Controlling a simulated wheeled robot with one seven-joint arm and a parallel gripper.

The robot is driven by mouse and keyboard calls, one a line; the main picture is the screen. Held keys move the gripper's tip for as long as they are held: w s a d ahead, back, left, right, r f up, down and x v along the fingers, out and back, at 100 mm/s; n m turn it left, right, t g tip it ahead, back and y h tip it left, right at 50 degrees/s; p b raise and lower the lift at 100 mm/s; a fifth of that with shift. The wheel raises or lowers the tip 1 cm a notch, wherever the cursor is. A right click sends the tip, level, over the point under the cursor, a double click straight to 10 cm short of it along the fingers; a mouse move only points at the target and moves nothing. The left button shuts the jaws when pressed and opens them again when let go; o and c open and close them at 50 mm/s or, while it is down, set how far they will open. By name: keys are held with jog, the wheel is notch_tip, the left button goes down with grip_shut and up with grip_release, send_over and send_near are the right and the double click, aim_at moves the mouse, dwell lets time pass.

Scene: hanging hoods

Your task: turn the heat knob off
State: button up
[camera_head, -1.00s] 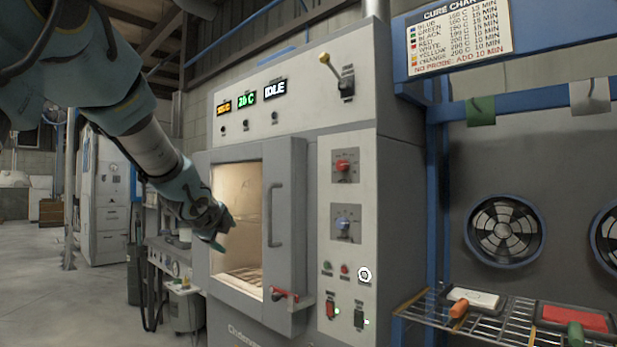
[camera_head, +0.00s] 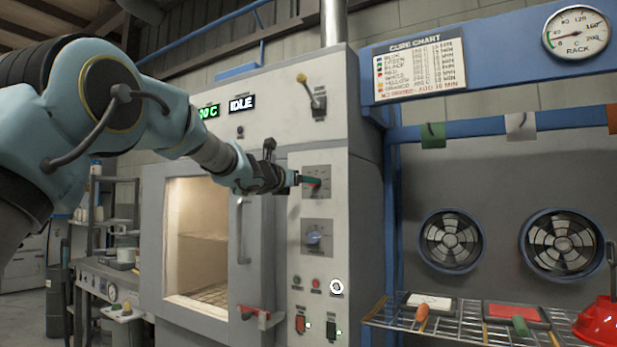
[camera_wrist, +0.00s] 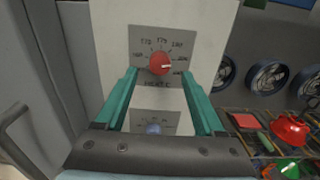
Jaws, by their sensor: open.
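The heat knob (camera_wrist: 159,64) is a round red knob on a grey dial plate marked HEAT C on the oven's front panel. Its white pointer mark faces right in the wrist view. My gripper (camera_wrist: 158,77) is open, with one green finger on each side of the knob's lower part in that view. Contact cannot be told. In the head view my gripper (camera_head: 301,180) is at the dial plate (camera_head: 317,194), and its fingers largely cover the knob.
A blue knob (camera_head: 315,238) sits below on its own plate. The oven door (camera_head: 246,230) with a vertical handle stands left of the panel. A yellow-tipped lever (camera_head: 309,90) is above. A wire rack (camera_head: 455,325) with trays is at the right.

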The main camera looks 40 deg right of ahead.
jog(key=shift+p+x, duration=0.65)
jog(key=shift+x, duration=1.15)
jog(key=shift+c, duration=0.3)
grip_shut()
